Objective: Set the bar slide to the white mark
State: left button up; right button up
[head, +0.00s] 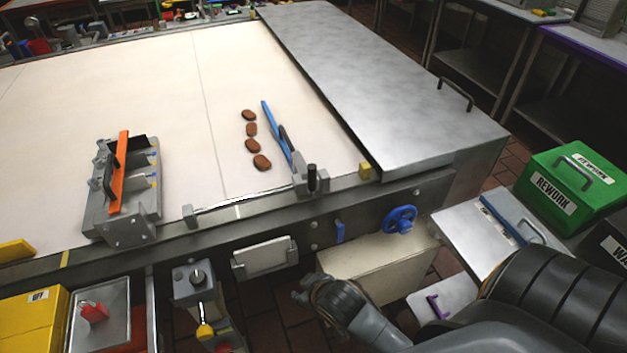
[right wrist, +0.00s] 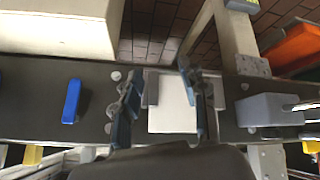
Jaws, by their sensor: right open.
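The bar slide (head: 311,181) is a grey block with a black knob on a thin rail along the conveyor's near edge. A blue bar (head: 272,125) reaches from it over the pale belt. A small white mark (head: 238,211) shows on the edge left of the slide, below the rail. My right gripper (head: 300,290) is in front of the machine, below and apart from the slide. In the right wrist view its two fingers (right wrist: 163,103) are open, on either side of a white card (right wrist: 172,108) in a holder; contact cannot be told. My left gripper is not in view.
Several brown patties (head: 251,130) lie in a row left of the blue bar. A grey fixture with an orange bar (head: 119,172) stands at left. A blue handwheel (head: 400,219) and a knob box (head: 196,281) stick out of the front. A green REWORK box (head: 560,190) stands at right.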

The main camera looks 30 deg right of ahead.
jog(key=w+a+r+n+t+y, duration=0.35)
jog(key=w+r+t, duration=0.25)
jog(key=w+r, duration=0.5)
jog(key=w+a+r+n+t+y, duration=0.3)
jog(key=w+r+t, duration=0.4)
jog(key=r, duration=0.8)
jog(key=s+a+r+n+g+y, duration=0.2)
jog(key=a+r+n+g+y, duration=0.8)
jog(key=n, duration=0.8)
jog(key=n+g+h, duration=0.8)
jog(key=g+h, duration=0.2)
jog(key=h, duration=0.6)
send_over(312, 181)
jog(key=f, duration=0.3)
jog(key=w+f, duration=0.1)
jog(key=shift+d+f, duration=0.35)
jog(key=shift+s+d+f, duration=0.1)
jog(key=shift+f, duration=0.2)
notch_tip(312, 181, down, 13)
jog(key=p, duration=0.3)
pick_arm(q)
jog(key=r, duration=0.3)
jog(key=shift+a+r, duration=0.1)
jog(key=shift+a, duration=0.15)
